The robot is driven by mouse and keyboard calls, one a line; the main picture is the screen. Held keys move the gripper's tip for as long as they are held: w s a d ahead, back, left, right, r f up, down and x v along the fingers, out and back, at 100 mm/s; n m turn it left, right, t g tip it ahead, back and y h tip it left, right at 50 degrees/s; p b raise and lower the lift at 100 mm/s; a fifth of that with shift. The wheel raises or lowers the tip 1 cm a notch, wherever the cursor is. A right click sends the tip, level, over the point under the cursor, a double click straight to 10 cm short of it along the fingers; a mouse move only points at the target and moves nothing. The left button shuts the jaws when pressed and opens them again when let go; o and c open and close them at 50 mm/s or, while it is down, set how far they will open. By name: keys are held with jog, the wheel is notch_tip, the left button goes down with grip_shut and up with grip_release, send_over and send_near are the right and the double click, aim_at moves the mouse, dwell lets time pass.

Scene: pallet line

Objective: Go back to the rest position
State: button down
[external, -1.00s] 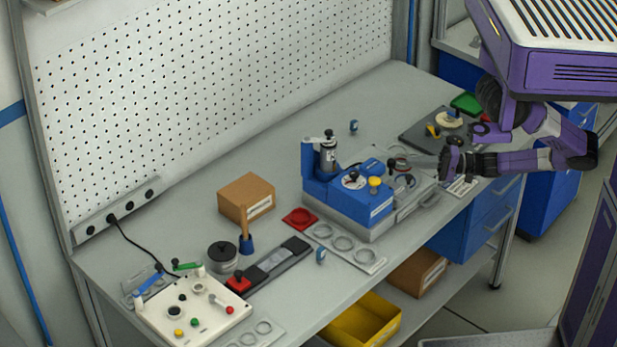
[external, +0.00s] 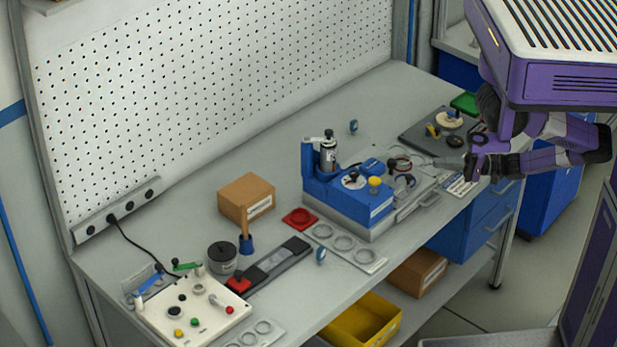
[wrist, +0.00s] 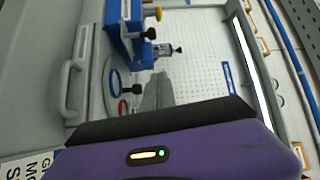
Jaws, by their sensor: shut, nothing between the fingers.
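My gripper (external: 446,162) is at the right end of the workbench in the external view, above the grey plate beside the blue machine. Its fingers point left and are shut with nothing between them. In the wrist view my gripper (wrist: 158,92) shows as closed grey fingers above the purple wrist housing. The blue machine (external: 345,203) stands left of the fingers, apart from them. A red ring and a blue ring (wrist: 115,82) lie near the fingers in the wrist view.
A dark board (external: 418,137) with a pale round part is just behind my gripper. The workbench (external: 270,165) carries a cardboard box (external: 246,197), a red tray (external: 299,217) and a white control panel (external: 195,308). The bench top behind the blue machine is mostly clear.

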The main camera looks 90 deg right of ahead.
jog(key=w+a+f+n+g+h, duration=0.1)
jog(key=w+a+f+n, duration=0.15)
jog(key=a+n, duration=0.35)
jog(key=w+a+f+n+g, duration=0.1)
jog(key=w+a+n+g, duration=0.1)
jog(key=w+a+n, duration=0.4)
jog(key=a+r+n+y+b, duration=0.1)
jog(key=a+r+n+b, duration=0.1)
jog(key=a, duration=1.1)
jog(key=shift+s+a+r+n+g, duration=0.2)
jog(key=shift+r+n+g, duration=0.2)
jog(key=shift+r+n, duration=0.55)
jog(key=shift+f+n, duration=0.25)
jog(key=shift+f, duration=0.1)
dwell(0.9)
